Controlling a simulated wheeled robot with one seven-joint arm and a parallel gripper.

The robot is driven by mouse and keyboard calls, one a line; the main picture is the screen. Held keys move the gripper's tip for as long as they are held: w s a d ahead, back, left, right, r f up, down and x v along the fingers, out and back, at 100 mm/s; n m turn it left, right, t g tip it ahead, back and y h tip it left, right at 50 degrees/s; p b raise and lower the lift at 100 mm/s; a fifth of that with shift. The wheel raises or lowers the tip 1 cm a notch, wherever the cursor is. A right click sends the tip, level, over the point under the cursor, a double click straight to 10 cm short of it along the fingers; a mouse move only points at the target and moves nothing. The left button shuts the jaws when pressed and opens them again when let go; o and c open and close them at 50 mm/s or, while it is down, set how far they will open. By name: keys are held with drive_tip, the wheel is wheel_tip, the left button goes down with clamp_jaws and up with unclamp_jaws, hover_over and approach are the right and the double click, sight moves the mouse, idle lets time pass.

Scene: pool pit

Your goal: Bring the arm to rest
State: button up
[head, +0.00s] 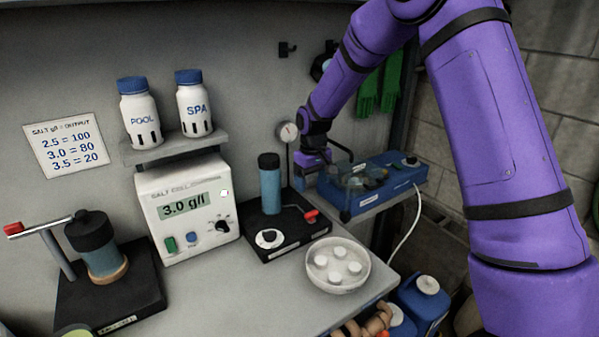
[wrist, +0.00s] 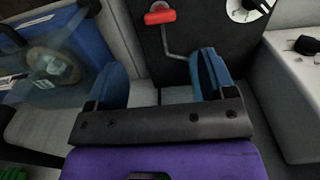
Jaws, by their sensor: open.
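My purple arm reaches in from the right in the head view. My gripper (wrist: 161,85) shows in the wrist view with its two blue fingers spread apart and nothing between them. In the head view the gripper (head: 318,160) is small and partly merged with the blue unit behind it, between the black stand and the blue unit. In the wrist view the black base with the red-handled lever (wrist: 160,17) lies just beyond the fingers. The blue unit (wrist: 60,35) is to their left.
The salt cell box (head: 186,210) reads 3.0 g/l. A dish of white tablets (head: 358,281) sits near the bench's front edge. The blue unit (head: 390,177) stands on the right. POOL (head: 140,115) and SPA (head: 195,104) bottles stand on a shelf.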

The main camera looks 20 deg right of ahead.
drive_tip(key=s+d+r+m+t, duration=0.1)
drive_tip(key=s+d+r, duration=0.1)
drive_tip(key=s+r, duration=0.7)
drive_tip(key=s+d+r+m+t, duration=0.1)
drive_tip(key=s+d+r+t, duration=0.1)
drive_tip(key=s+r, duration=0.7)
drive_tip(key=s+d+r+m+t, duration=0.1)
drive_tip(key=s+r, duration=0.2)
drive_tip(key=s, duration=0.7)
drive_tip(key=s+d+r+t, duration=0.1)
drive_tip(key=s+d+r, duration=0.1)
drive_tip(key=s, duration=0.8)
drive_tip(key=shift+s+r+m, duration=0.2)
drive_tip(key=shift+r+m, duration=0.2)
drive_tip(key=shift+r, duration=0.45)
